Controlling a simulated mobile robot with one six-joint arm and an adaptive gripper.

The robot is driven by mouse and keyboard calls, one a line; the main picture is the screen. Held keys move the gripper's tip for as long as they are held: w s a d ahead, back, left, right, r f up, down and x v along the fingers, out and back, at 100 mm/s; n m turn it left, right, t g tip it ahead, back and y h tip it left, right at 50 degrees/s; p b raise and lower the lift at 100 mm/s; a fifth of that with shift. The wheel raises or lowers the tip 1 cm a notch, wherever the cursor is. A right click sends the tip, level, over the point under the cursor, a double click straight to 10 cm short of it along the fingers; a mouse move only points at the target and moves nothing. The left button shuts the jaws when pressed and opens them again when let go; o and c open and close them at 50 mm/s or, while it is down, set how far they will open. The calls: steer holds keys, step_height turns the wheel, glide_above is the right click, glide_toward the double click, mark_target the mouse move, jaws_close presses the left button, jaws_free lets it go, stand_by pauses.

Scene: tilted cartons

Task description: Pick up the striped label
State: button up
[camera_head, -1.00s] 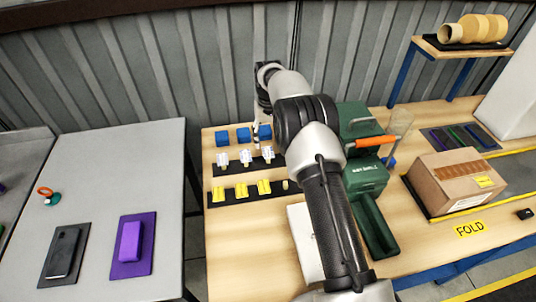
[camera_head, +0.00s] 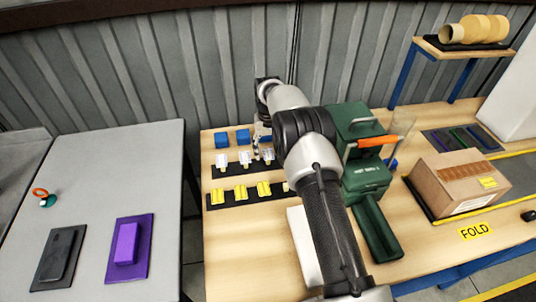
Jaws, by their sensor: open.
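White labels with dark markings, perhaps the striped ones, stand in a row on a black strip on the wooden table; one is the middle label (camera_head: 245,157). The right label (camera_head: 268,154) is partly beside my gripper. My gripper (camera_head: 259,150) is at the right end of this row, partly hidden by my own arm. Its fingers are small and blurred, and nothing is seen held in them. I cannot tell whether it touches a label.
Blue blocks (camera_head: 242,136) stand behind the labels, and yellow pieces (camera_head: 240,193) stand on a black strip in front. A green machine (camera_head: 366,170) with an orange handle is to the right. A carton (camera_head: 459,181) sits farther right. A grey table (camera_head: 95,185) is at left.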

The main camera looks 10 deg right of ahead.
steer(key=shift+c, duration=0.3)
steer(key=c, duration=0.7)
